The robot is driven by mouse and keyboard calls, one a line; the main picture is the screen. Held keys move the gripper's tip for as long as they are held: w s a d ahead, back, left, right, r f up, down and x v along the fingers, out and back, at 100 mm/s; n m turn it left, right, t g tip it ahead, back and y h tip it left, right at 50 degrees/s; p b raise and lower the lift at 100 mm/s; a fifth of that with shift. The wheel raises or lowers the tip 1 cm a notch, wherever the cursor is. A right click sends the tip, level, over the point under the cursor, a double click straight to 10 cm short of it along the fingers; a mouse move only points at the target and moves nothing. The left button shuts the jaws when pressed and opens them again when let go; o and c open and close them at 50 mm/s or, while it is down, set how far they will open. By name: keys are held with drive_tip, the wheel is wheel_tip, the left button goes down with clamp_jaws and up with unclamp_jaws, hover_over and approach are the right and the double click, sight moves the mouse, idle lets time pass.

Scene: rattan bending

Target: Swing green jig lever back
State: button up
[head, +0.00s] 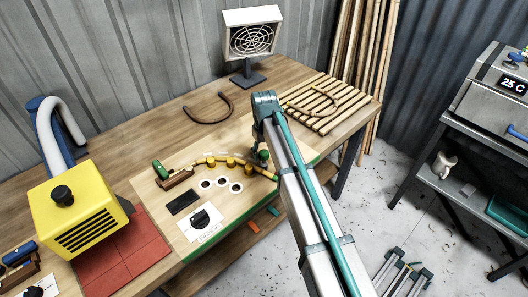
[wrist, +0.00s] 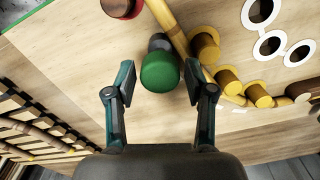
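The green knob (head: 263,155), which looks like the jig lever's handle, stands at the right end of the curved jig. In the wrist view the green knob (wrist: 161,72) has a dark grey part beside it and lies between my fingers. My gripper (wrist: 158,84) is open, one finger on each side of the knob; contact does not show. In the head view my gripper (head: 262,138) is over the board's right part, partly hidden by my arm. A tan cane (wrist: 170,28) runs past the knob along several yellow pegs (wrist: 206,46).
A green-handled wooden piece (head: 162,171) sits at the jig's left end. A slatted rack (head: 322,106) holds a bent cane at right. A dark hoop (head: 208,120) lies behind, near a heater (head: 252,40). A yellow machine (head: 80,218) stands at left. A red-ended piece (wrist: 121,7) is near the knob.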

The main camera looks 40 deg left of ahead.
clamp_jaws()
drive_tip(key=shift+a, duration=0.1)
